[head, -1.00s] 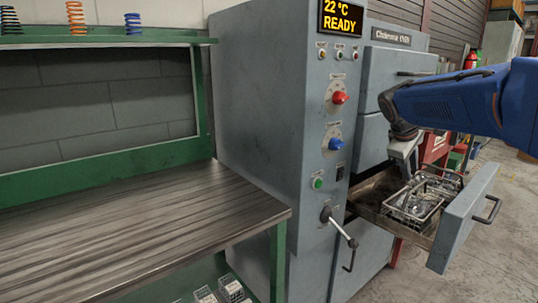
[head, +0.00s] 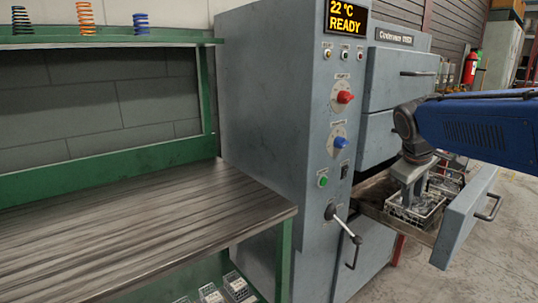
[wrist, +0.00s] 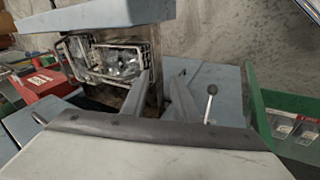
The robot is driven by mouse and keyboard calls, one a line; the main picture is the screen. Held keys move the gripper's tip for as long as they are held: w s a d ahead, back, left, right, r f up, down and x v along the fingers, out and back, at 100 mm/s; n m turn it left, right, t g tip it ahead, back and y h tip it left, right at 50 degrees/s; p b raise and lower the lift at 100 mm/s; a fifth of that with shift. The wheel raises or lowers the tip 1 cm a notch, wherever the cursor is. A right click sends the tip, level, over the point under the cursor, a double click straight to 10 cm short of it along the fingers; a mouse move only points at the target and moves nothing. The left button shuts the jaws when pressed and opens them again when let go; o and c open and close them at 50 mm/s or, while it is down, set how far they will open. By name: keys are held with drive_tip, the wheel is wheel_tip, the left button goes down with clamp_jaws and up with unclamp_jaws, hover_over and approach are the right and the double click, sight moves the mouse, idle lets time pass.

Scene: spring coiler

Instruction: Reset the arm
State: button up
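My blue arm reaches in from the right in the head view. My gripper (head: 408,194) points down over the open lower drawer of the grey oven, at the front wire basket (head: 428,218). In the wrist view my gripper (wrist: 163,82) shows two grey fingers with a gap between them and nothing held. The wire basket (wrist: 98,62) lies beyond the left finger there, with shiny metal pieces in it. I cannot tell whether the fingers touch the basket.
The drawer front (head: 466,222) sticks out to the right. The grey oven (head: 270,100) shows 22 °C READY and has a lever (head: 343,222). A bench (head: 130,225) at left is bare on top, with several springs on the shelf above (head: 180,40).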

drive_tip(key=s+a+f+m+y, duration=0.1)
drive_tip(key=s+a+f, duration=0.2)
drive_tip(key=s, duration=0.5)
drive_tip(key=s+a+f+m+y, duration=0.1)
drive_tip(key=s+a+f+m, duration=0.1)
drive_tip(key=s+f, duration=0.4)
drive_tip(key=s+a+f+m+y, duration=0.1)
drive_tip(key=s+a+f, duration=0.3)
drive_tip(key=s, duration=0.6)
drive_tip(key=shift+a+f+m+y, duration=0.2)
drive_tip(key=shift+f+m+y, duration=0.2)
drive_tip(key=shift+f+m, duration=0.25)
drive_tip(key=shift+d+r, duration=0.1)
drive_tip(key=shift+r, duration=0.05)
